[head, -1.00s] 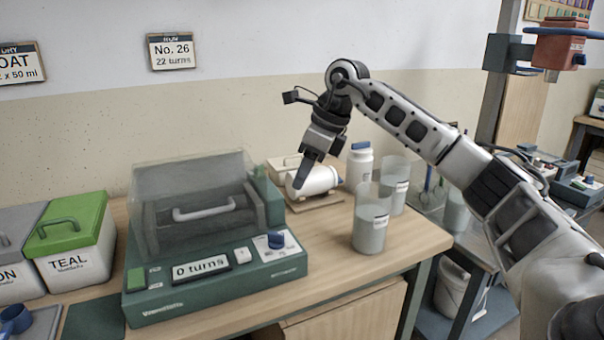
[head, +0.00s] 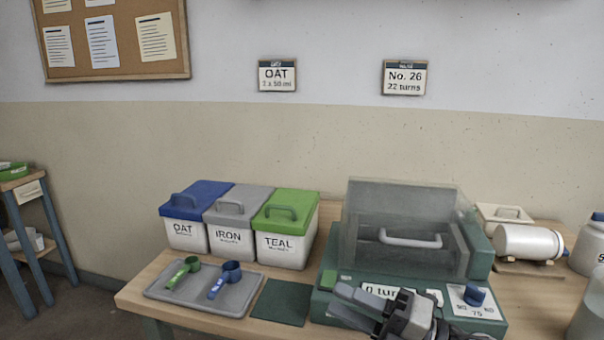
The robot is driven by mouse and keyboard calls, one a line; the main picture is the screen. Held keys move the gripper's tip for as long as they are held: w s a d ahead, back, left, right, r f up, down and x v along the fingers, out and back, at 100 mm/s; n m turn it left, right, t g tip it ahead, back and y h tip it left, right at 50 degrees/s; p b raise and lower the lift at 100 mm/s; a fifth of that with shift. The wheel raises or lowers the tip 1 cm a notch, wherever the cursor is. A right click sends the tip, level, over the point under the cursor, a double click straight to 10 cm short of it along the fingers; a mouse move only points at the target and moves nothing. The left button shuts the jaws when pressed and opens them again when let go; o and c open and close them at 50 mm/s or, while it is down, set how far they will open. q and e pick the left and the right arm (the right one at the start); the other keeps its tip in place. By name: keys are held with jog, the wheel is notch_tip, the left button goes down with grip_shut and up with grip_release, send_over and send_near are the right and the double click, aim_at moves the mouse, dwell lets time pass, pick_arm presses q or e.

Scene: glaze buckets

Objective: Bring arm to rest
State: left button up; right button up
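My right gripper (head: 352,304) is low in the head view, in front of the green machine's front panel, and covers part of its "0 turns" display. Its fingers point left. I cannot tell whether the fingers are apart, and nothing shows held in them. The green machine (head: 325,300) has a clear cover with a grey handle (head: 410,240) and a blue knob (head: 475,295). My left gripper is out of view.
Blue OAT (head: 186,236), grey IRON (head: 229,243) and green TEAL (head: 283,248) buckets stand lidded at the left. A grey tray (head: 165,284) holds a green scoop (head: 182,270) and a blue scoop (head: 224,278). A white jar (head: 525,243) lies at the right.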

jog(key=s+d+f+m+h, duration=0.2)
jog(key=s+f+m+h, duration=0.3)
jog(key=m, duration=0.5)
jog(key=s+d+f+m+t+h, duration=0.1)
jog(key=s+f+m+h, duration=0.4)
jog(key=f+m, duration=0.5)
jog(key=s+d+f+m+t+h, duration=0.1)
jog(key=s+d+f+m+h, duration=0.2)
jog(key=s+f+m, duration=0.3)
jog(key=f+m+h, duration=0.1)
jog(key=m, duration=0.3)
jog(key=shift+d+f+m+h, duration=0.3)
jog(key=shift+f+h, duration=0.1)
